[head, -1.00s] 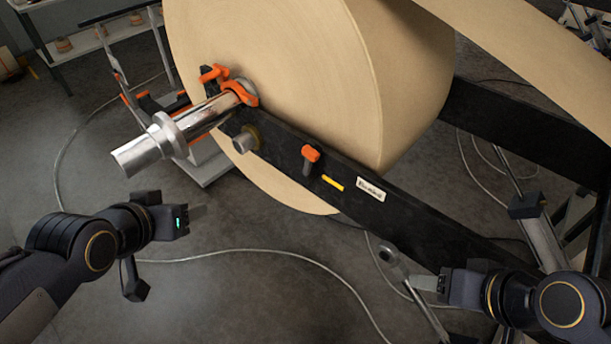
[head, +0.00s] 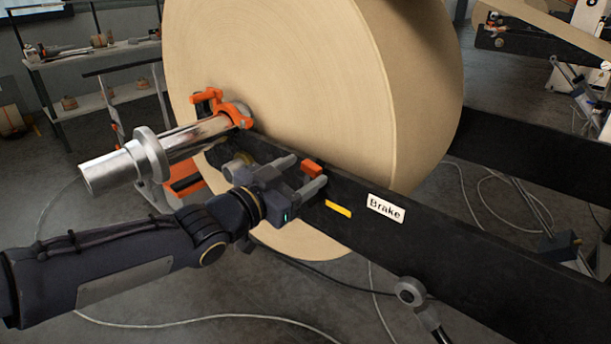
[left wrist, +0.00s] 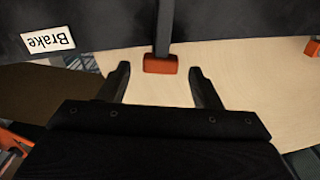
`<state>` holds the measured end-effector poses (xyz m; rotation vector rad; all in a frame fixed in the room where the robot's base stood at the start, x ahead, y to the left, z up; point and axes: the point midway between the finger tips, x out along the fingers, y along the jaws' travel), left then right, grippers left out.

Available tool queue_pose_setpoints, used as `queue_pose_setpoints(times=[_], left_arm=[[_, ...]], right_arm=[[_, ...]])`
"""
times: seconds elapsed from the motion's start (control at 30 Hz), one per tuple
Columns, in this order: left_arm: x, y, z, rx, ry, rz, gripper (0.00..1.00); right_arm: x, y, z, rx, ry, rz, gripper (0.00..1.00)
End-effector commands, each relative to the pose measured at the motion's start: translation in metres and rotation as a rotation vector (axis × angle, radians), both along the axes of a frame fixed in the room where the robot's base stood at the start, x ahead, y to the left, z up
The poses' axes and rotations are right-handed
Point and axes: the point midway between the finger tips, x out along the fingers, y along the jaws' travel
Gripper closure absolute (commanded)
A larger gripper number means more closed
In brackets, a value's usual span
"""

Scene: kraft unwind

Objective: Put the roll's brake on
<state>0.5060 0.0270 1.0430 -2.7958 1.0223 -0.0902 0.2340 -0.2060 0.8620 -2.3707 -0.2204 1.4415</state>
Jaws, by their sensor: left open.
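The brake lever has an orange knob (head: 312,168) on a dark stem, on the side of the black frame beam (head: 440,235). It also shows in the left wrist view, where the orange knob (left wrist: 160,64) lies just ahead of and between the fingertips. My left gripper (head: 306,176) is open, its two fingers on either side of the lever, not closed on it; it also shows in the left wrist view (left wrist: 161,72). A white "Brake" label (head: 385,207) and a yellow mark (head: 338,209) are on the beam right of the lever. My right gripper is out of view.
The big kraft roll (head: 290,90) stands behind the beam. Its steel shaft (head: 140,160) sticks out toward the left, held by an orange clamp (head: 236,112). A round-ended grey rod (head: 410,292) stands in front of the beam. Cables lie on the floor.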

Motion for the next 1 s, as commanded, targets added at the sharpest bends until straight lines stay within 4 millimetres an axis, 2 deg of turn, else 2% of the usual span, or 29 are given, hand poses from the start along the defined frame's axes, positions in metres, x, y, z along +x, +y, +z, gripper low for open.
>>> queue_pose_setpoints(times=[0.2, 0.47, 0.9, 1.0], left_arm=[[0.0133, -0.0116, -0.0002, 0.0, 0.0, 0.0, 0.42], [0.0142, -0.0118, 0.0002, 0.001, 0.001, 0.001, 0.42], [0.0141, -0.0115, 0.0001, 0.001, 0.001, 0.001, 0.99], [0.0141, -0.0115, 0.0, 0.001, 0.001, 0.001, 1.0]], right_arm=[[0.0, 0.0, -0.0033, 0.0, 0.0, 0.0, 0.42], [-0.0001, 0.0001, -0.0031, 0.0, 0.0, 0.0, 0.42], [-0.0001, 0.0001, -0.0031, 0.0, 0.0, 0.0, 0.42], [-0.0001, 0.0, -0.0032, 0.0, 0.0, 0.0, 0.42]])
